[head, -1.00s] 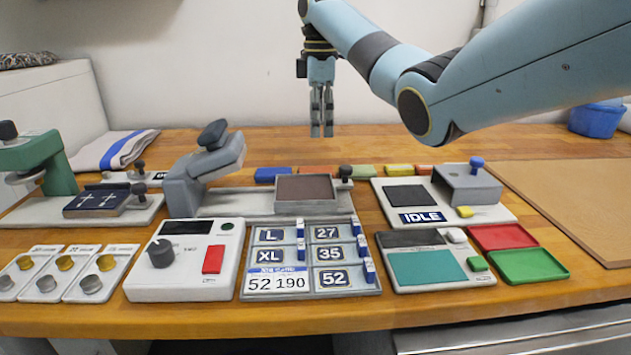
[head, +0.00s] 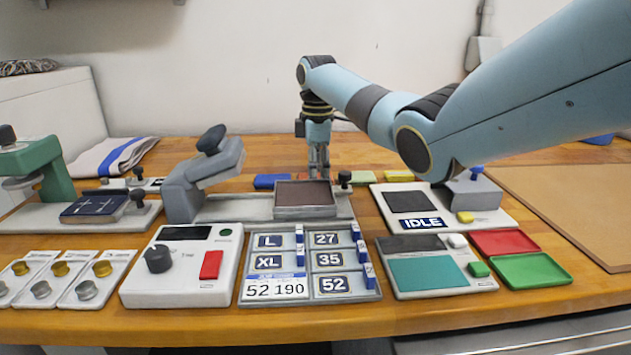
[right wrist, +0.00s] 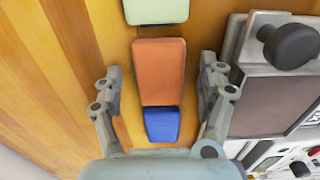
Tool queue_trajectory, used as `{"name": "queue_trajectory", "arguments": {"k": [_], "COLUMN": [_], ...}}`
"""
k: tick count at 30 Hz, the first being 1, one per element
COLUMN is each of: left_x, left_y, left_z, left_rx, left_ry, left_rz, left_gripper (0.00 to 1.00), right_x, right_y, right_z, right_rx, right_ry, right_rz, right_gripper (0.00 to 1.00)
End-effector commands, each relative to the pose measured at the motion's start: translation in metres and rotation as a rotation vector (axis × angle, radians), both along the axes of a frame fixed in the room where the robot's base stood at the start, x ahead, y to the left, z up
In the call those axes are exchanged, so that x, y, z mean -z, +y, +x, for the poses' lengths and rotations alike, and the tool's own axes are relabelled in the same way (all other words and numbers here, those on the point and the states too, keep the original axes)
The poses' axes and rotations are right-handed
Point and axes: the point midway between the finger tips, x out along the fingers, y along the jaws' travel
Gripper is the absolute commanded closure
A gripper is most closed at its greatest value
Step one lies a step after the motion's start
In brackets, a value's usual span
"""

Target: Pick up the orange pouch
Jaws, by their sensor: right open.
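The orange pouch (right wrist: 159,72) lies flat on the wooden bench in the right wrist view, between the fingers of my right gripper (right wrist: 159,82). The fingers are spread, one on each side of it, with a gap on both sides. In the head view my right gripper (head: 319,172) points straight down at the row of pouches behind the grey press, and the orange pouch is mostly hidden there. A blue pouch (right wrist: 162,125) lies right beside the orange one; it also shows in the head view (head: 271,181). My left gripper is not in view.
A pale green pouch (right wrist: 157,10) lies on the orange pouch's other side. A yellow pouch (head: 399,176) is farther right. The grey press with its dark plate (head: 304,193) and black knob stands close in front of the row. Bare bench lies behind.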

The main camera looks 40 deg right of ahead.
Motion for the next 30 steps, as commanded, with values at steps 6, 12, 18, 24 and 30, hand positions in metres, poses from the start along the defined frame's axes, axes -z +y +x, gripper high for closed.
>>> {"name": "queue_trajectory", "arguments": {"k": [6,12,18,24,30], "left_x": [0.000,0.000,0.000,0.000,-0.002], "left_y": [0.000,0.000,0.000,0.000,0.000], "left_z": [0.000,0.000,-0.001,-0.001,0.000], "left_rx": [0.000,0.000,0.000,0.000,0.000], "left_ry": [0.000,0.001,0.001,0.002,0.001], "left_rz": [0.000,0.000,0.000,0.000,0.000], "left_gripper": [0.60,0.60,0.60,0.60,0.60], "right_x": [0.000,-0.001,-0.001,-0.003,-0.022], "right_y": [0.000,0.000,0.000,0.000,-0.001], "right_z": [0.000,0.000,0.000,0.000,0.001], "right_rx": [0.000,0.000,0.000,0.000,0.000], "right_ry": [0.000,0.000,-0.001,-0.001,-0.004], "right_rz": [0.000,0.000,-0.001,0.000,0.000], "right_gripper": [0.45,0.71,0.85,0.85,0.85]}}
